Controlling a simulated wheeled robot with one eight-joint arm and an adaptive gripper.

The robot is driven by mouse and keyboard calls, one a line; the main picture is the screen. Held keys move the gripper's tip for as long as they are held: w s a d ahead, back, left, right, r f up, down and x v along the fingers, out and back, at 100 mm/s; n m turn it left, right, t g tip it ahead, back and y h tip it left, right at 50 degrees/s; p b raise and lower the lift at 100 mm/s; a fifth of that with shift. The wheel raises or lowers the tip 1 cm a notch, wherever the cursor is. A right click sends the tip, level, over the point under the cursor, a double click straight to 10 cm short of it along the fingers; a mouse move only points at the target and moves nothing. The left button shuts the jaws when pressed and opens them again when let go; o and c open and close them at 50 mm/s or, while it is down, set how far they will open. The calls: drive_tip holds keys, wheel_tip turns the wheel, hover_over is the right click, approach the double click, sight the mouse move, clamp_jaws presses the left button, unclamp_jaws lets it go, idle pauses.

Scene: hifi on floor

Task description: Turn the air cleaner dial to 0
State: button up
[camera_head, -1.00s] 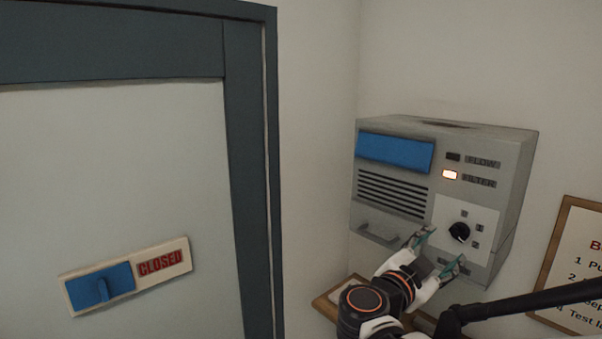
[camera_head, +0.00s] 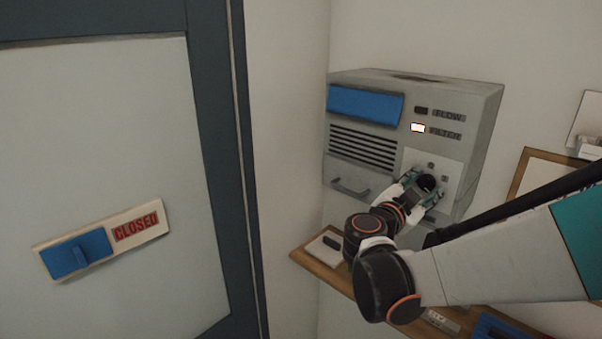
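The air cleaner (camera_head: 477,124) is a grey box on the wall, with a blue panel, vent slots and two indicators. The FILTER light (camera_head: 418,128) glows; the FLOW light (camera_head: 421,110) is dark. Its black dial (camera_head: 428,182) sits on a white plate (camera_head: 452,174) at the lower right of the front. My gripper (camera_head: 425,187) is at the dial, with one finger on each side of it. The fingers look close around the dial, but whether they touch it is too small to tell. The dial's pointer and some plate markings are hidden.
A wooden shelf (camera_head: 313,255) runs below the air cleaner, with small items on it. A drawer-like handle (camera_head: 350,190) is at the unit's lower left. A door with a CLOSED sign (camera_head: 137,226) stands left. A framed board (camera_head: 530,170) hangs right.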

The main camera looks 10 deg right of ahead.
drive_tip(key=c, duration=0.5)
